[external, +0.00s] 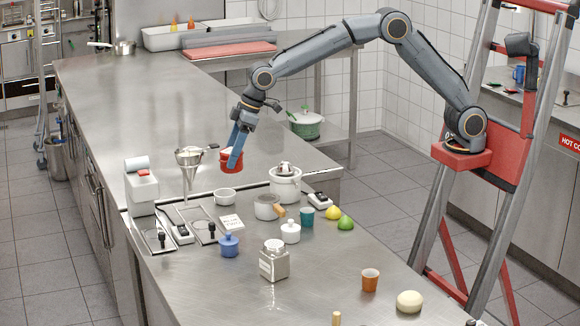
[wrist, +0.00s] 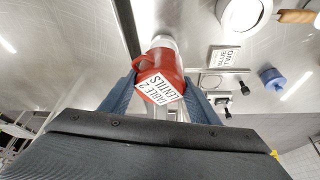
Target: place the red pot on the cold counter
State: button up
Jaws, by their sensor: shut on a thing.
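The red pot (external: 229,166) is between the fingers of my gripper (external: 235,158), above the steel counter near its inner corner. In the wrist view the red pot (wrist: 146,66) shows a side handle and a white label reading "TABLE 2 LENTILS". My gripper (wrist: 160,92) is shut on it, with one blue finger on each side. The pot appears to be held clear of the steel top, though the exact height is hard to tell. No sign that I can read marks a cold counter; the long steel counter (external: 130,95) runs away to the back left.
Near the pot are a funnel in a stand (external: 189,158), a small white bowl (external: 225,195), a white lidded pot (external: 285,185) and a printed card (external: 231,222). A red sign starting "HOT CO" (external: 569,144) is at far right. The back-left counter is largely clear.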

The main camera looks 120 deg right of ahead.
jog(key=s+d+m+g+h, duration=0.1)
jog(key=s+d+m, duration=0.2)
jog(key=d, duration=1)
jog(key=s+d+m+h, duration=0.1)
jog(key=s+d+m, duration=0.15)
jog(key=d, duration=1.05)
jog(key=shift+m, duration=0.45)
jog(key=shift+a+f+p, duration=0.1)
jog(key=shift+f+p, duration=1.3)
jog(key=shift+f, duration=3.55)
jog(key=shift+f, duration=0.1)
jog(key=o, duration=1.3)
jog(key=shift+r, duration=0.3)
jog(key=b+v, duration=0.3)
jog(key=v, duration=0.8)
jog(key=shift+s+a+r+b, duration=0.1)
jog(key=shift+a+r+b, duration=0.15)
jog(key=shift+b, duration=0.1)
